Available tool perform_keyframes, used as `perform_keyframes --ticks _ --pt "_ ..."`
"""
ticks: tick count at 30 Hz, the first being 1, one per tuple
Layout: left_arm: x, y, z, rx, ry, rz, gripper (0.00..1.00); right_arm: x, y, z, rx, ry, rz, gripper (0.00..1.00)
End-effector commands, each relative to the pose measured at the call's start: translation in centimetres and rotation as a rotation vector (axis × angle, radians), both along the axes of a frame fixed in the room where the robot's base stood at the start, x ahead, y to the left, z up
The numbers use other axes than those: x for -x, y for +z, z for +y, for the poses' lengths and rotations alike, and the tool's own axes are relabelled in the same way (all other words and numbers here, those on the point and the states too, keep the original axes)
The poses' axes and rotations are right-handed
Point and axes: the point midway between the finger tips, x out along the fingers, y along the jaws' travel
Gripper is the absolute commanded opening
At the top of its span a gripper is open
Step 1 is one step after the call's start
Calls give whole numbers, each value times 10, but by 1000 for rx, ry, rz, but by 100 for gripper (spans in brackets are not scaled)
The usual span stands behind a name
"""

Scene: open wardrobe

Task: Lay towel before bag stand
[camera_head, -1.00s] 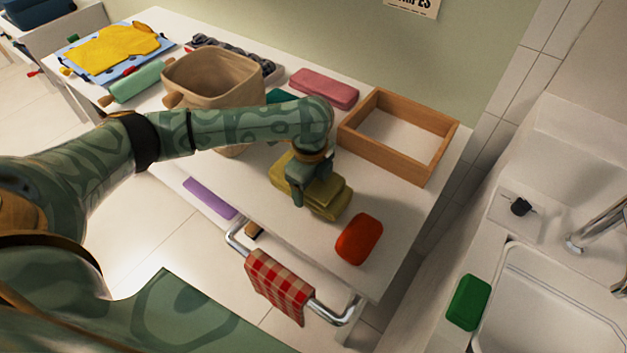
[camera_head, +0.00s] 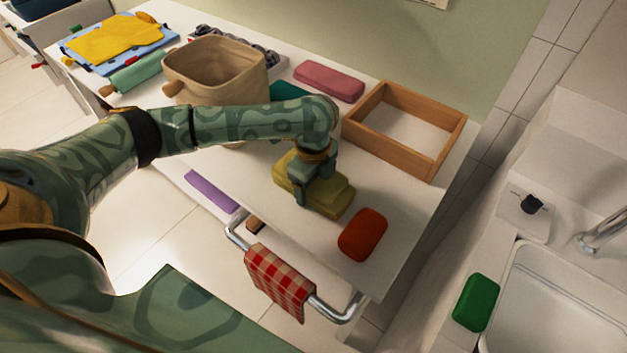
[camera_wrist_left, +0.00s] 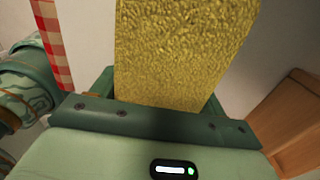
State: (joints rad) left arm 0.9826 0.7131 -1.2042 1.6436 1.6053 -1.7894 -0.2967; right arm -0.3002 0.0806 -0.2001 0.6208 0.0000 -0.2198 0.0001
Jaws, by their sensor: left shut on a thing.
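A folded olive-yellow towel (camera_head: 334,198) lies on the white counter, between the beige bag and a red-orange folded piece. My left gripper (camera_head: 312,194) is over it from above and shut on it. In the left wrist view the towel (camera_wrist_left: 185,45) fills the space between the fingers and hides their tips. I cannot tell whether the towel is lifted clear of the counter. The open beige bag (camera_head: 215,75) stands upright at the back left, partly behind my left arm. I cannot make out a separate bag stand. My right gripper is out of view.
A wooden open box (camera_head: 440,150), a pink bundle (camera_head: 328,81) and the red-orange piece (camera_head: 363,234) stand on the white counter (camera_head: 400,215). A checkered cloth (camera_head: 278,281) hangs on the front rail (camera_head: 333,312). A sink (camera_head: 560,300) is at right.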

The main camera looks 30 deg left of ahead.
Motion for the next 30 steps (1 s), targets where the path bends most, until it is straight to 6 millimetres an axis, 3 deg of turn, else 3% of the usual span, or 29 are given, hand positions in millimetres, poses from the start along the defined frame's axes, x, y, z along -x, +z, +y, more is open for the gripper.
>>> perform_keyframes --ticks 8,9,11,30 --pt "0 -4 -1 2 0 0 61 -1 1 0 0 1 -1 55" --pt "0 -4 0 2 0 0 85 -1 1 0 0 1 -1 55" --pt "0 -4 0 1 0 0 99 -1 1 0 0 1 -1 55" --pt "0 -4 0 1 0 1 95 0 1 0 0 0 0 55"
